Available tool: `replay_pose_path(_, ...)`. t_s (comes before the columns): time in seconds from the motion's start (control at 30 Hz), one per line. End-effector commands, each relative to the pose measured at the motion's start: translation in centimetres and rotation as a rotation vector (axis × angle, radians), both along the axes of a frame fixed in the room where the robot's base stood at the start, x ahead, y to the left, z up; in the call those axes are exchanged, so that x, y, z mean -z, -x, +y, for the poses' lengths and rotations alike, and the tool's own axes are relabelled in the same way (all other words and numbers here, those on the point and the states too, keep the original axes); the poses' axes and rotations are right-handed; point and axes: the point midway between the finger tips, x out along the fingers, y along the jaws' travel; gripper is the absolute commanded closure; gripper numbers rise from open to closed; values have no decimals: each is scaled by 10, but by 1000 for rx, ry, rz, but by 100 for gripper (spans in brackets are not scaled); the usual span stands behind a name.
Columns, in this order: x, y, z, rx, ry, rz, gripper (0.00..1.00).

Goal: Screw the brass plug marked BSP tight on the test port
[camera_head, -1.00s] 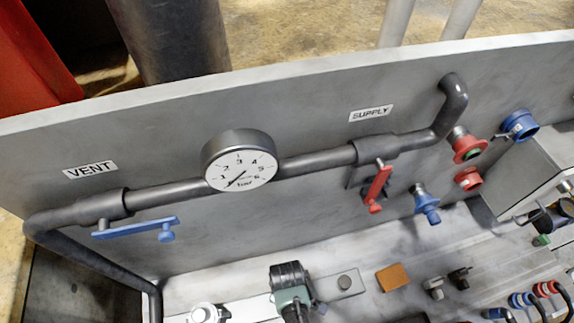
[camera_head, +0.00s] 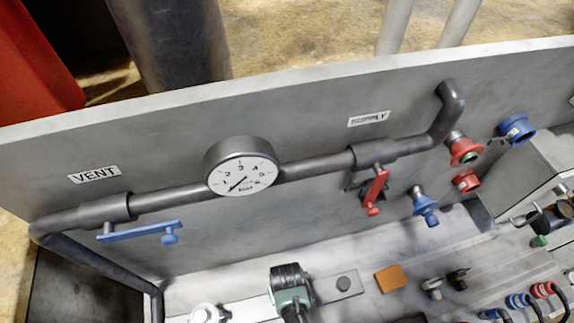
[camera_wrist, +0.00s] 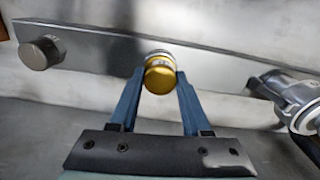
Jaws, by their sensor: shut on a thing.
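My gripper (camera_wrist: 160,84) has two blue fingers, shut on a brass plug (camera_wrist: 158,77) in the wrist view. The plug is a short gold-coloured round piece between the fingertips. A pale silver ring (camera_wrist: 158,54) shows just behind the plug, over the metal strip (camera_wrist: 100,50). I cannot tell whether the ring belongs to the plug or to the test port, or how far the plug is seated. No BSP mark is readable. In the head view, the green and black end of my arm (camera_head: 290,287) is over the strip and hides the plug.
A silver flanged fitting (camera_wrist: 300,100) is close on the right in the wrist view. An orange block (camera_head: 392,278) and small fittings lie nearby. The gauge panel (camera_head: 300,225) rises behind.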

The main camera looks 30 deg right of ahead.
Motion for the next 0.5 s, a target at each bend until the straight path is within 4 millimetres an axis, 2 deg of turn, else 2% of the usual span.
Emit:
replay_pose_path(0.2,0,-1,0,5,0,-2,100)
replay_pose_path(0.23,0,-1,0,5,0,-2,47)
replay_pose_path(0.4,0,-1,0,3,0,-1,17)
replay_pose_path(0.5,0,0,0,3,0,-1,17)
